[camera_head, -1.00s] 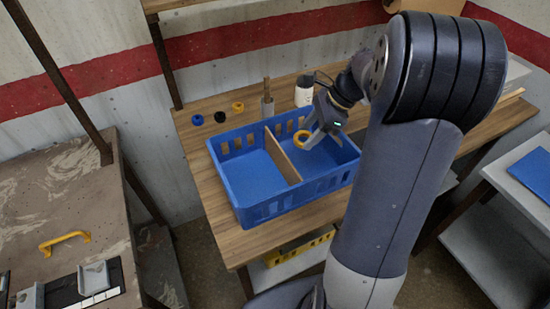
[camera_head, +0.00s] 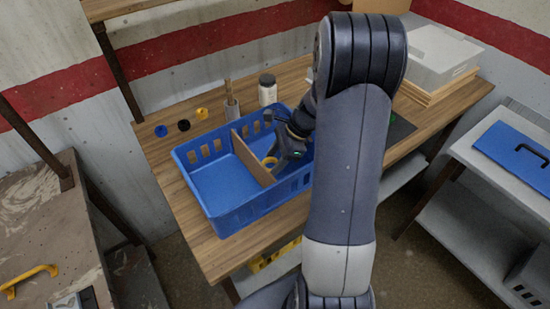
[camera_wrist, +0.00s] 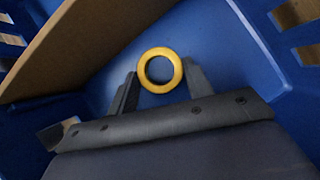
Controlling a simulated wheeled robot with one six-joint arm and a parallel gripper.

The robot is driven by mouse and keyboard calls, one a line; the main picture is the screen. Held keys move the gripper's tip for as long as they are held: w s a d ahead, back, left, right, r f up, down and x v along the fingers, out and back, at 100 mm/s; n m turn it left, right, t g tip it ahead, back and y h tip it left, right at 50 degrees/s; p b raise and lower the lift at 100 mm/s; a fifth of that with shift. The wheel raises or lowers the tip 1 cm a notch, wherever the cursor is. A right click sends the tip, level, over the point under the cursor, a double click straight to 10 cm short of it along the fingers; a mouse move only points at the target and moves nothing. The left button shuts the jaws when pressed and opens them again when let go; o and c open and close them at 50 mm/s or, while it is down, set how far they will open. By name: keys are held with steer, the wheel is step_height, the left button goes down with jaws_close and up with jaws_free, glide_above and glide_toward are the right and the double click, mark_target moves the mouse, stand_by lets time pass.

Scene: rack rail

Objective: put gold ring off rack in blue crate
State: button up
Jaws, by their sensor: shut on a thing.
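The gold ring (camera_wrist: 144,71) is held between the two finger ends of my gripper (camera_wrist: 158,84) in the wrist view. My gripper also shows in the head view (camera_head: 273,163), reaching down inside the right compartment of the blue crate (camera_head: 245,217). The ring shows there as a small yellow patch beside the crate's wooden divider (camera_head: 249,158). The blue floor and walls of the crate (camera_wrist: 225,50) surround the ring in the wrist view. I cannot tell whether the ring touches the floor. The left compartment is empty.
A blue ring (camera_head: 161,131), a black ring (camera_head: 184,125) and a yellow ring (camera_head: 202,113) are at the back left of the wooden table (camera_head: 165,160). A post (camera_head: 231,105) and a white jar (camera_head: 267,90) stand behind the crate. A grey box (camera_head: 435,55) is at the back right.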

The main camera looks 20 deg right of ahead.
steer(key=o, duration=1.1)
steer(key=shift+f, duration=0.1)
steer(key=shift+c, duration=0.2)
steer(key=v, duration=1.2)
